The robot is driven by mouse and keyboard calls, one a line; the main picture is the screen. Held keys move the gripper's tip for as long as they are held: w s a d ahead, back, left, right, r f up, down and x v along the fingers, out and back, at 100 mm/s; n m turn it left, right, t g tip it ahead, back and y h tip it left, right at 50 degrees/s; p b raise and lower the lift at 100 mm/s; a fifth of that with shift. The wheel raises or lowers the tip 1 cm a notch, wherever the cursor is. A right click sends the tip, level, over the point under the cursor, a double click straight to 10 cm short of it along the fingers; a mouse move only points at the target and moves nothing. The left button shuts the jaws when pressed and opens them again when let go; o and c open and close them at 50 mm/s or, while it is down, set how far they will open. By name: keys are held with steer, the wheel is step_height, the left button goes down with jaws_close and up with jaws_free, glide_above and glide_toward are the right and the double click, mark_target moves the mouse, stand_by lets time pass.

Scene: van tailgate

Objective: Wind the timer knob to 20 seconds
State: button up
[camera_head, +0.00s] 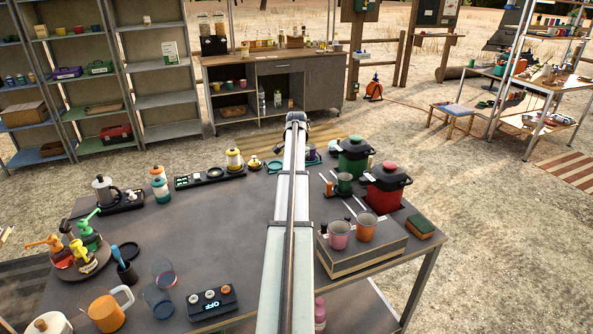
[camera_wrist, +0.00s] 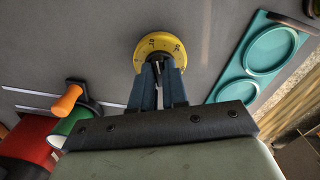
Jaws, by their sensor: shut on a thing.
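The timer shows in the wrist view as a round yellow dial (camera_wrist: 160,44) with dark marks and numerals around its face. The numerals are small and partly covered, so I cannot read its setting. My gripper (camera_wrist: 160,72) is shut on the timer knob at the middle of the dial. The two dark fingers hide most of the knob and the near part of the dial. In the head view my own arm hides the gripper and I cannot make out the timer.
A teal tray (camera_wrist: 228,92) with round recesses lies to the right in the wrist view; a red pot (camera_wrist: 28,140) and an orange handle (camera_wrist: 66,101) are left. In the head view, the table holds a red pot (camera_head: 387,190), a green pot (camera_head: 353,161) and a box (camera_head: 365,259) bearing cups.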

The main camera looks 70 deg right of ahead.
steer(key=shift+m, duration=0.5)
steer(key=shift+m, duration=1.2)
steer(key=shift+m, duration=1.4)
steer(key=shift+m, duration=1)
